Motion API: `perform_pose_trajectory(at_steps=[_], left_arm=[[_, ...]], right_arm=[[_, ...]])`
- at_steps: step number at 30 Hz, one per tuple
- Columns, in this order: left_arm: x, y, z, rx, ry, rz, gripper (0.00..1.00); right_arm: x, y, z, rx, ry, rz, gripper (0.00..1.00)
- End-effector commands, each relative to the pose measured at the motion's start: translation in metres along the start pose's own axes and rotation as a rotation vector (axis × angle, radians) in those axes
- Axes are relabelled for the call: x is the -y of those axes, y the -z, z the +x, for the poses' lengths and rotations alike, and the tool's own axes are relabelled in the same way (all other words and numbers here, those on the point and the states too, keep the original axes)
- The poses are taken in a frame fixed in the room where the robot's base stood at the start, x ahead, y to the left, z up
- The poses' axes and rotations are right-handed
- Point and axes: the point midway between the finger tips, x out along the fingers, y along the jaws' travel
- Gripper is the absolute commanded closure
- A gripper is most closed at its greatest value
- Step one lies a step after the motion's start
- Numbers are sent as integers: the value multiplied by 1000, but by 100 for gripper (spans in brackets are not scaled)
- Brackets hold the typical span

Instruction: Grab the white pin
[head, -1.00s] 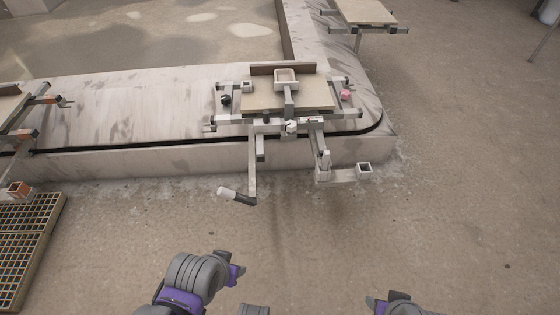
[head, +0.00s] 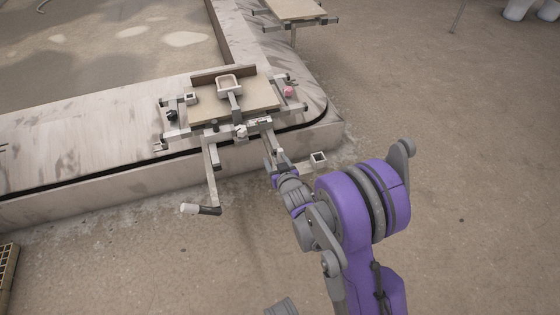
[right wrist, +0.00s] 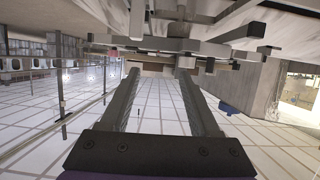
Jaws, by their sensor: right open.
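The white pin (head: 241,131) has a small knob-like head and sits at the front edge of the board fixture (head: 262,97), near its middle. My right gripper (head: 281,166) is in front of the fixture, below and to the right of the white pin and apart from it. In the right wrist view its two fingers (right wrist: 160,75) are spread with nothing between them. I cannot clearly make out the white pin in that view. My left gripper is not in view.
A black knob (head: 172,115) and a pink knob (head: 289,91) sit on the fixture's sides. A square socket (head: 319,159) is close right of my gripper. Open floor (head: 470,200) lies to the right.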

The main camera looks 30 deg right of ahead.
Motion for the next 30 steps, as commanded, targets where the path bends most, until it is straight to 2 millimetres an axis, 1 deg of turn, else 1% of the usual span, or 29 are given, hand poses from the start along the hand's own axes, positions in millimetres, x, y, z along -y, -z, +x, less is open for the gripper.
perform_pose_trajectory(at_steps=[1,3,6,10,14,17,24,27,30], left_arm=[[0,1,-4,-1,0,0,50],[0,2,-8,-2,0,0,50],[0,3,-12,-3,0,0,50],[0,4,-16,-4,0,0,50],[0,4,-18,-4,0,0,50],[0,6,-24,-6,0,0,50],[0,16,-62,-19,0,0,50],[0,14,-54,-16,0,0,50],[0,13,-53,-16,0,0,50]], right_arm=[[-9,-5,12,-53,-6,5,38],[-18,-13,23,-123,-7,8,38],[-30,-25,32,-212,-6,12,38],[-41,-39,34,-297,0,14,38],[-45,-47,34,-343,6,13,38],[-47,-47,36,-356,7,14,38],[-46,-34,58,-359,8,14,38],[-46,-35,75,-357,7,14,38],[-46,-33,84,-356,7,14,38]])
